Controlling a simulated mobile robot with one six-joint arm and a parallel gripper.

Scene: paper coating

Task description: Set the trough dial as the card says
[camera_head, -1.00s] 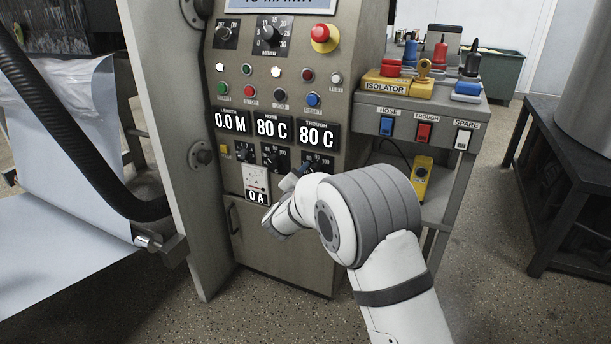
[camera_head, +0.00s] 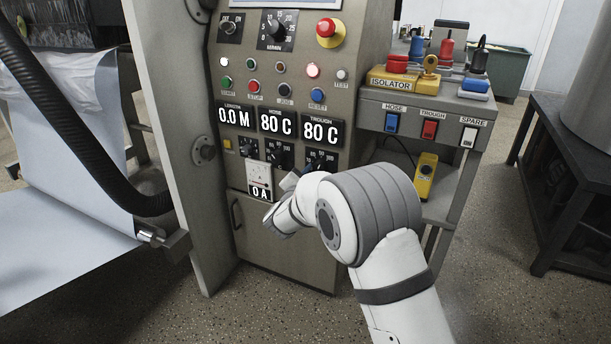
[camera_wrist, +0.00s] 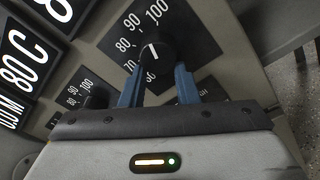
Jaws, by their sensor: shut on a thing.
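The trough dial (camera_wrist: 164,48) is a black knob on a black plate, seen in the wrist view. White numbers 70, 80, 90 and 100 show around its left and upper side. A short white mark shows on the knob; I cannot tell its exact reading. My gripper (camera_wrist: 156,76) has its two blue fingers on either side of the knob, shut on it. In the head view the trough dial (camera_head: 321,157) sits below the trough display (camera_head: 321,130), which reads 80 C. I see no readable setting card.
A smaller-looking neighbouring dial (camera_wrist: 96,97) is close left of my fingers. The hose display (camera_head: 277,123) reads 80 C and the length display (camera_head: 233,117) 0.0 M. An ammeter (camera_head: 259,176) sits low left. A side stand with rocker switches (camera_head: 430,129) is at right.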

